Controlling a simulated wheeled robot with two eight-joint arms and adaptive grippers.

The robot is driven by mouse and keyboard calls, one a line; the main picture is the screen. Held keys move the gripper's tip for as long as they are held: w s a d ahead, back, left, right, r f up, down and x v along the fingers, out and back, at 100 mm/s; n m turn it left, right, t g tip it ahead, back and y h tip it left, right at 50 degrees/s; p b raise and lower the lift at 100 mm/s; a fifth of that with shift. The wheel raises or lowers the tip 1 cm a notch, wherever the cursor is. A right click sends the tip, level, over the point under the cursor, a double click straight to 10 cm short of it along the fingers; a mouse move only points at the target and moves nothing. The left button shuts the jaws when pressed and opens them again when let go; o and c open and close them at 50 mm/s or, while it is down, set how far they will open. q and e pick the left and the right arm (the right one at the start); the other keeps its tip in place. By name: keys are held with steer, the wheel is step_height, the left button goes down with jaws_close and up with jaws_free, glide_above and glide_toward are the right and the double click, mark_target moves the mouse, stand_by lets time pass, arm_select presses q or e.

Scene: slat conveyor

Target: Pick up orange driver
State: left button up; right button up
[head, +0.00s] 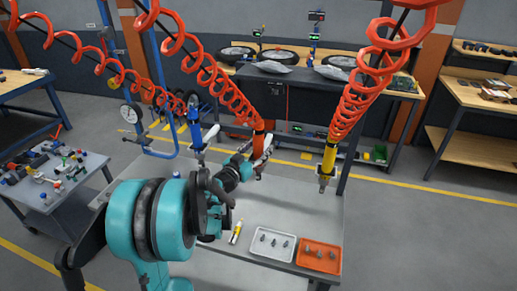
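The orange driver (258,143) hangs upright from a red coiled hose above the middle of the grey worktable (300,199). A pale lever-like part sticks out at its right side, and its dark tip points down. My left arm reaches in from the lower left, and my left gripper (254,167) is at the lower part of the orange driver. Its fingers are small and dark against the driver, so I cannot tell whether they touch it or are closed. My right gripper is not in view.
A blue driver (196,131) hangs to the left and a yellow driver (329,158) to the right, both on coiled hoses. A white tray (257,251) and an orange tray (304,262) with small grey parts sit at the front. A yellow-and-white tool (237,231) lies beside them.

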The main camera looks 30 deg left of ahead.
arm_select(q)
jaws_close()
steer(key=shift+r, duration=0.15)
